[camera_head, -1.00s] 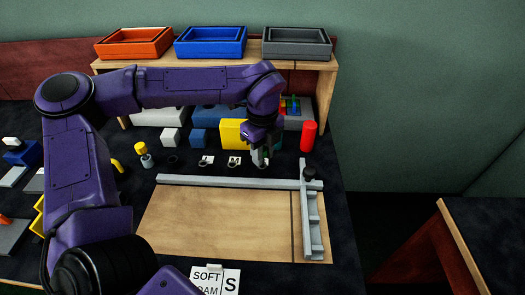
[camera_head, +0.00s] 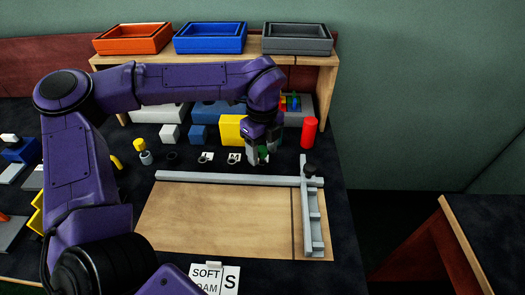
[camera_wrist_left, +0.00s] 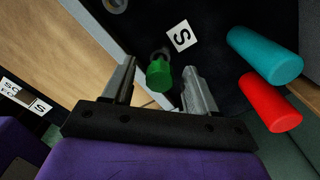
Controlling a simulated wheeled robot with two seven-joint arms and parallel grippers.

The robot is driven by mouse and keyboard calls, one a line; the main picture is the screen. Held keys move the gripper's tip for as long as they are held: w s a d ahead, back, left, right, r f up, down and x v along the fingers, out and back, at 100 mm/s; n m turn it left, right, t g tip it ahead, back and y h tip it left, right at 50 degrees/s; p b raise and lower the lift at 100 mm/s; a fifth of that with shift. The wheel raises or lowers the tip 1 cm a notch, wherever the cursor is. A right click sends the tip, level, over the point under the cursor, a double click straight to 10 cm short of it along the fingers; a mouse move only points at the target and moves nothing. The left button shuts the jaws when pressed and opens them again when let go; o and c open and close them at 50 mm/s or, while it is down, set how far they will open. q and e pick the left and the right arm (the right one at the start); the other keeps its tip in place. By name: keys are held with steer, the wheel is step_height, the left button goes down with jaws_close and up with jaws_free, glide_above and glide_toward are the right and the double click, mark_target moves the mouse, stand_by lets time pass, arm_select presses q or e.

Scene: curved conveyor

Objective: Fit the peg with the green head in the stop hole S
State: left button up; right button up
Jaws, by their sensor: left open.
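The peg with the green head (camera_head: 263,152) stands between the fingers of my left gripper (camera_head: 262,155). In the left wrist view the green head (camera_wrist_left: 159,75) lies between the two spread fingers (camera_wrist_left: 158,88), with a gap on each side. A grey ring (camera_wrist_left: 160,53) shows just behind the head, beside the white S label (camera_wrist_left: 182,36). The peg's shaft is hidden under its head, so I cannot tell how deep it sits in the hole. My left gripper is open. My right gripper is not in view.
A red cylinder (camera_head: 309,132) stands right of the gripper; a teal one (camera_wrist_left: 265,55) shows near it in the wrist view. A yellow block (camera_head: 232,130) is behind. The wooden board (camera_head: 215,222) with grey rails (camera_head: 230,179) lies in front.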

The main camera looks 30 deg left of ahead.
mark_target(262, 149)
arm_select(q)
step_height(262, 149, up, 10)
steer(key=shift+f+p, duration=0.2)
steer(key=shift+p, duration=0.1)
stand_by(0.3)
